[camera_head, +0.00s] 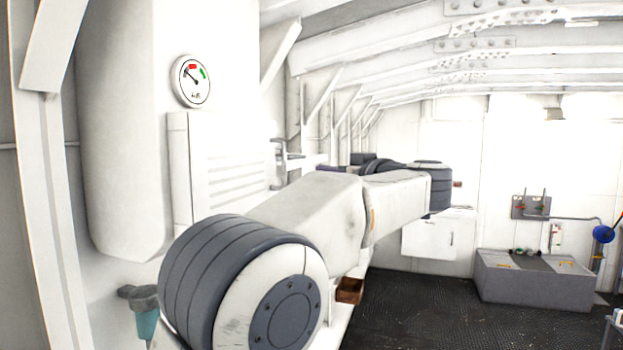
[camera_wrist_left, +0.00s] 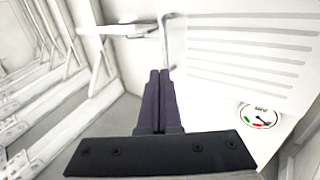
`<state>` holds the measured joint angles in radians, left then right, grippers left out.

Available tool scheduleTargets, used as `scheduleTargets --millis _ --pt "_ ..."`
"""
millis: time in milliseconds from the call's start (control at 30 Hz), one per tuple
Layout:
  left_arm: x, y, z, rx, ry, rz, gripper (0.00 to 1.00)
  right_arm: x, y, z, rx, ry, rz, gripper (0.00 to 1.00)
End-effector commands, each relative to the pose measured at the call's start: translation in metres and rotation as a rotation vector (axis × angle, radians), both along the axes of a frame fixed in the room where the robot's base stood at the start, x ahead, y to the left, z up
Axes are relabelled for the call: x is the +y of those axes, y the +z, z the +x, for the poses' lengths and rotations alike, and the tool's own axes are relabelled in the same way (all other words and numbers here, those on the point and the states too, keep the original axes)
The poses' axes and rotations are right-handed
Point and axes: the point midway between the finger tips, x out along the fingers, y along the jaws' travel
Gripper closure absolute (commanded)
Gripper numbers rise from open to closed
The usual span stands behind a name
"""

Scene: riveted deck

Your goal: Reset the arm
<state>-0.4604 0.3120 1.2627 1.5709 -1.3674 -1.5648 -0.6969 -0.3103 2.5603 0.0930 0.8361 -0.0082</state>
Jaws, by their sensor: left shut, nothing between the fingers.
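My left arm comes in from the lower left of the head view and reaches away, folding back at its far end. My left gripper (camera_head: 328,168) shows there only as small dark purple fingers in front of the white wall structure, partly hidden by my own arm. In the left wrist view, the two purple fingers of my left gripper (camera_wrist_left: 160,74) lie side by side, shut, with nothing between them. A white bracket with a bent rod (camera_wrist_left: 166,32) lies beyond the fingertips; I cannot tell how far. My right gripper is in neither view.
A round gauge (camera_head: 191,81) is on the white wall unit at the left; it also shows in the left wrist view (camera_wrist_left: 259,115). A grey basin cabinet (camera_head: 535,280) stands at the far right. Dark textured floor (camera_head: 420,305) is open before it. A teal-handled tool (camera_head: 146,322) is at lower left.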

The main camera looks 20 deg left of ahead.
Motion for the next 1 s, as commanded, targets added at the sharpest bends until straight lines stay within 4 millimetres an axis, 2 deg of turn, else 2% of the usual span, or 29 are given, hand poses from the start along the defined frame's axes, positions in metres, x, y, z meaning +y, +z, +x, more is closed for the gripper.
scheduleTargets --millis 133,233,367,433,467,533,567,600,667,700,800,900,1000 --pt "-0.009 -0.001 -0.007 0.0 -0.001 0.002 1.0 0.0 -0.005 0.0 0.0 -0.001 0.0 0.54" --pt "-0.009 0.0 -0.001 -0.026 -0.036 0.028 1.0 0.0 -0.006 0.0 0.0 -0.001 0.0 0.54" --pt "-0.01 -0.006 0.026 -0.092 -0.203 0.111 1.0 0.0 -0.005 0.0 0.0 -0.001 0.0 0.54" --pt "-0.018 -0.025 0.043 -0.094 -0.36 0.145 1.0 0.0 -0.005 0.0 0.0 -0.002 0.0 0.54" --pt "-0.022 -0.039 0.05 -0.078 -0.435 0.15 1.0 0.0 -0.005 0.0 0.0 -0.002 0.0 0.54" --pt "-0.033 -0.082 0.057 -0.003 -0.606 0.133 1.0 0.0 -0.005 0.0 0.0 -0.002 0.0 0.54" --pt "-0.037 -0.105 0.056 0.044 -0.674 0.113 1.0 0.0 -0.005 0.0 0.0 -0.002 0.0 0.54" --pt "-0.041 -0.136 0.052 0.113 -0.749 0.078 1.0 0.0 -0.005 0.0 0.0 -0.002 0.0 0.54" --pt "-0.045 -0.18 0.04 0.22 -0.835 0.019 1.0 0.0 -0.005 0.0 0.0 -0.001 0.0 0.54" --pt "-0.046 -0.208 0.029 0.294 -0.877 -0.026 1.0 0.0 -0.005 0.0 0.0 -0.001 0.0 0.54" --pt "-0.043 -0.276 -0.009 0.486 -0.941 -0.144 1.0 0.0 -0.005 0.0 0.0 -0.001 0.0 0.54" --pt "-0.034 -0.333 -0.054 0.669 -0.955 -0.262 1.0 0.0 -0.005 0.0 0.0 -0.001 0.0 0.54" --pt "-0.025 -0.373 -0.097 0.818 -0.939 -0.355 1.0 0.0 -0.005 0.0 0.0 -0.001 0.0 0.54"
